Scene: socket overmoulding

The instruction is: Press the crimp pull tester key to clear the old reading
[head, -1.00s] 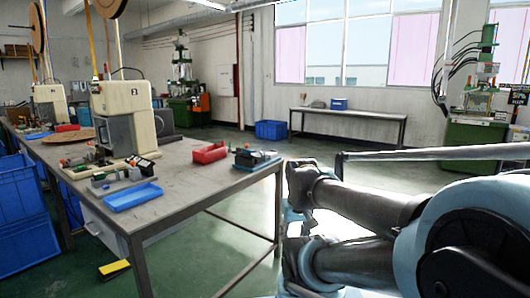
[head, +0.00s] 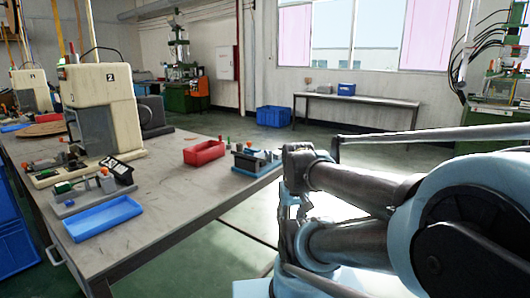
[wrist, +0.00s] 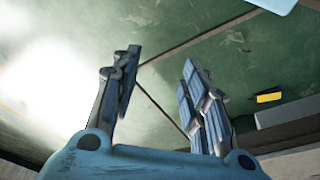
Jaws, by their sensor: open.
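A small grey bench device with a dark, tilted display (head: 118,168) and green and red parts stands on the near table, behind a blue tray. It looks like the crimp pull tester, but I cannot be sure, and its key is too small to make out. My gripper (wrist: 160,58) shows in the wrist view with its two fingers spread and nothing between them. It is over green floor, apart from the tester, which I cannot identify in that view.
The table (head: 165,205) holds a blue tray (head: 103,217), a red bin (head: 204,152), a dark blue fixture (head: 252,160) and a cream machine marked 2 (head: 100,90). A yellow object (wrist: 269,97) lies on the floor. Open floor lies beyond the table's right edge.

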